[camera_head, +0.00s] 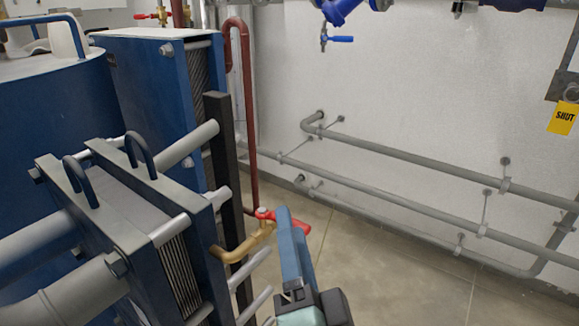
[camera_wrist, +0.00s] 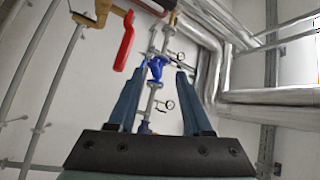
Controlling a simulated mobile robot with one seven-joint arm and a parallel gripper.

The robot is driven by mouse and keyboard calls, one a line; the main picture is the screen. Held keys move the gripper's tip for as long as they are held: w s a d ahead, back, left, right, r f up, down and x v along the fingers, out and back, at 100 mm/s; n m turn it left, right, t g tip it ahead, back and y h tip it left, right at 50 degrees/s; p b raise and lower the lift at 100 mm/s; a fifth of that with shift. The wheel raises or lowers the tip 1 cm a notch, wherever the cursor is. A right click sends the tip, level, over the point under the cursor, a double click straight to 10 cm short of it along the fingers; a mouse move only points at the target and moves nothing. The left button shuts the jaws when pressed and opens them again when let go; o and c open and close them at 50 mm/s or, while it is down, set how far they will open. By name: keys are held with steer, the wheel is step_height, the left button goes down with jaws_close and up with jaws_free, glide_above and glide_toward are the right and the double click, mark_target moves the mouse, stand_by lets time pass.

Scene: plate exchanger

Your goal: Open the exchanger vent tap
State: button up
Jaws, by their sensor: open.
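The vent tap is a brass tap (camera_head: 240,246) with a red lever handle (camera_head: 268,215), on the front side of the blue plate exchanger (camera_head: 215,220). My gripper (camera_head: 285,212) is open, with one blue finger crossing in front of the red handle and hiding its middle. In the wrist view my gripper (camera_wrist: 161,72) shows two blue fingers wide apart with nothing between them. There the red handle (camera_wrist: 124,42) and brass body (camera_wrist: 98,13) lie at upper left, outside the left finger. I cannot tell whether the finger touches the handle.
A dark red pipe (camera_head: 248,120) stands behind the tap. Grey pipes (camera_head: 400,155) run along the back wall. A yellow "SHUT" tag (camera_head: 563,118) hangs at the right. Another red-handled valve (camera_head: 150,16) is at upper left. The floor (camera_head: 385,255) to the right is clear.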

step_height(320, 180, down, 4)
steer(key=s+d+m+g+p, duration=0.2)
steer(key=s+m+p, duration=0.1)
steer(key=m+p, duration=0.15)
steer(key=w+a, duration=0.2)
steer(key=w, duration=1.1)
steer(key=shift+a+f+b, duration=0.15)
steer(key=shift+b, duration=0.2)
steer(key=shift+w, duration=0.1)
jaws_close()
stand_by(0.5)
